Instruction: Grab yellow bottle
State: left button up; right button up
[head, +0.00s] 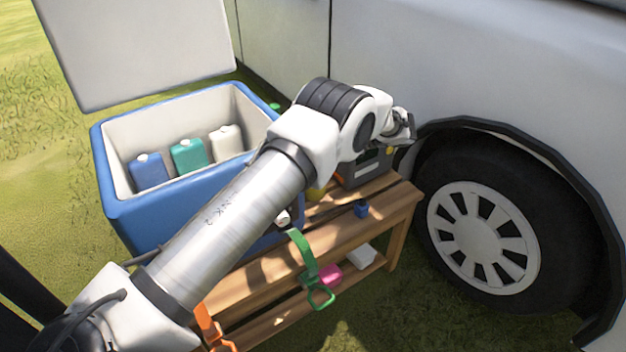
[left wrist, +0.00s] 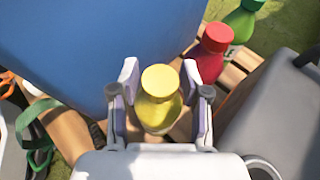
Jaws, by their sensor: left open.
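The yellow bottle (left wrist: 160,95) stands upright with its round yellow cap facing my left wrist camera. My left gripper (left wrist: 160,78) is open, with one finger on each side of the bottle. I cannot tell whether the fingers touch it. The fingers of my left gripper cannot be made out in the head view. My right gripper is in neither view.
A blue cooler (head: 120,204) with its lid up stands on a wooden bench (head: 340,237). A red bottle (left wrist: 212,52) and a green bottle (left wrist: 242,20) stand beyond the yellow one. A grey box (left wrist: 270,115) is close on the right. A vehicle wheel (head: 482,240) is right of the bench.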

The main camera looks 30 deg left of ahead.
pick_arm(q)
jog(key=x, duration=0.2)
jog(key=shift+a+f, duration=0.2)
jog(key=shift+f, duration=0.05)
grip_shut()
jog(key=shift+r, duration=0.15)
